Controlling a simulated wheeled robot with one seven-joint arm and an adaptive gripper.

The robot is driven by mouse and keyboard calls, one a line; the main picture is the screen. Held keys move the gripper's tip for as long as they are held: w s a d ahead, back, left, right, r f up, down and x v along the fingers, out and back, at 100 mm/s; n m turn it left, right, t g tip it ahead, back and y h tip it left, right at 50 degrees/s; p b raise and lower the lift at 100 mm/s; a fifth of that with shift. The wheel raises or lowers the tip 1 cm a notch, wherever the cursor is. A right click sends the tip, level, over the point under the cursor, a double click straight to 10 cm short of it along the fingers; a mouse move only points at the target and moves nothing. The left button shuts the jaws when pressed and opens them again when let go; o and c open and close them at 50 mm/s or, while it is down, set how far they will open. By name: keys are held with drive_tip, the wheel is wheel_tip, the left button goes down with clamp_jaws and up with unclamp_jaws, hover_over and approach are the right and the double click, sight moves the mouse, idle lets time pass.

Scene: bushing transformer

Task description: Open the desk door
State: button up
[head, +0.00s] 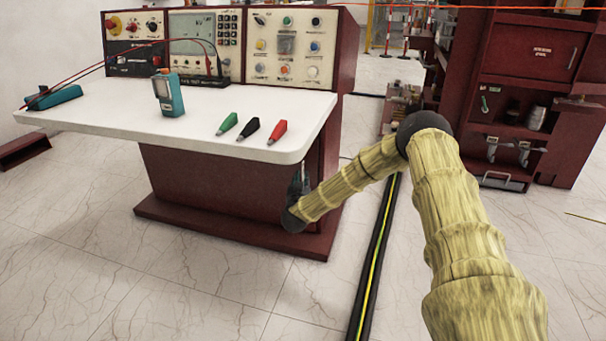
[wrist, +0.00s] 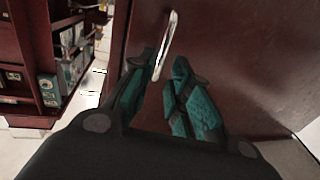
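The desk (head: 225,190) is dark red with a white top (head: 95,135) and stands at left centre in the head view. Its door (wrist: 235,60) fills much of the wrist view as a dark red panel with an upright silver handle (wrist: 168,42). My gripper (wrist: 163,68) has teal fingers, spread apart. The handle's lower end lies between the fingertips, close to the left finger; I cannot tell whether they touch. In the head view my gripper (head: 296,185) is at the desk's right end, mostly hidden by my wrist, and the door face is hidden there.
A red cabinet (head: 525,60) with shelves and tools stands at the back right; shelving shows at left in the wrist view (wrist: 55,60). A black cable strip with a yellow-green line (head: 375,260) runs along the floor right of the desk. The tiled floor in front is clear.

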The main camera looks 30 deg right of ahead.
sight(303, 171)
drive_tip(key=shift+b+x, duration=1.25)
drive_tip(key=shift+x, duration=2.25)
clamp_jaws()
drive_tip(key=shift+a, duration=0.1)
